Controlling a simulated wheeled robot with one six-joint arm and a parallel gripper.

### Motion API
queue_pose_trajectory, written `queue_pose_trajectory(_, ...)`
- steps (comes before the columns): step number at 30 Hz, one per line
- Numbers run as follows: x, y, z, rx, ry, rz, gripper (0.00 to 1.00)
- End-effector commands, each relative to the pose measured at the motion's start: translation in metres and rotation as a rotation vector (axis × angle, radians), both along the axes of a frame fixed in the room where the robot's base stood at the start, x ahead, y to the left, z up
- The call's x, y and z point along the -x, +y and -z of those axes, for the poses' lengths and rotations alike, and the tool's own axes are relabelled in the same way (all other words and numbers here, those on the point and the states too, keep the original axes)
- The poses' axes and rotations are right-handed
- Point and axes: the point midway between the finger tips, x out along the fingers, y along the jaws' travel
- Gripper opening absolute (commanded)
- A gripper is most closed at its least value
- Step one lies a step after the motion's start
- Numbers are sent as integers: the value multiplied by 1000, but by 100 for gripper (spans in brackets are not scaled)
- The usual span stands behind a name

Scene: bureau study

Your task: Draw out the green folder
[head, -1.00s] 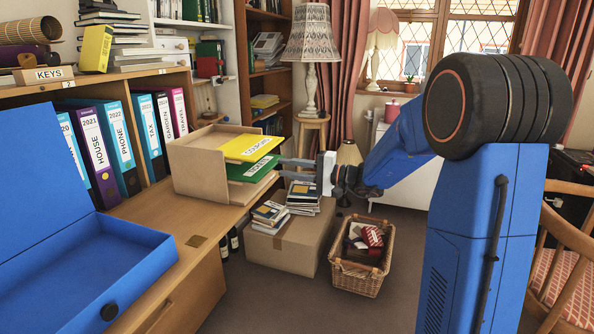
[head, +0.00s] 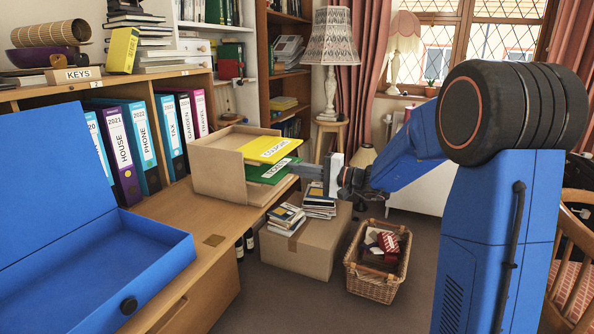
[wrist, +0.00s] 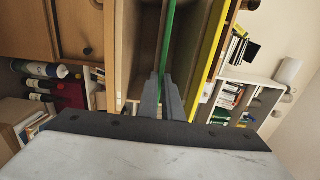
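My gripper (head: 305,171) is at that protruding edge, right of the box. In the wrist view, the green folder (wrist: 170,35) runs as a thin strip between my two grey fingers (wrist: 161,92), which sit close on either side of it. The yellow folder (wrist: 209,70) is to the right of the fingers, apart from them. The folder's inner part is hidden in the box.
A blue open box file (head: 110,260) lies on the desk at left. Upright binders (head: 120,150) fill the shelf behind. A cardboard carton (head: 310,245) with books and a wicker basket (head: 375,275) stand on the floor below my arm. Floor in front is clear.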

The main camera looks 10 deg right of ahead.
Motion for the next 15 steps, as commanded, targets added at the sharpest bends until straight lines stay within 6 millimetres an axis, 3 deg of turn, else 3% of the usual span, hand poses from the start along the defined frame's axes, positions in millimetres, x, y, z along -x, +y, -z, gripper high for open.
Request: queue_pose_trajectory(15,0,0,-1,0,0,0,0)
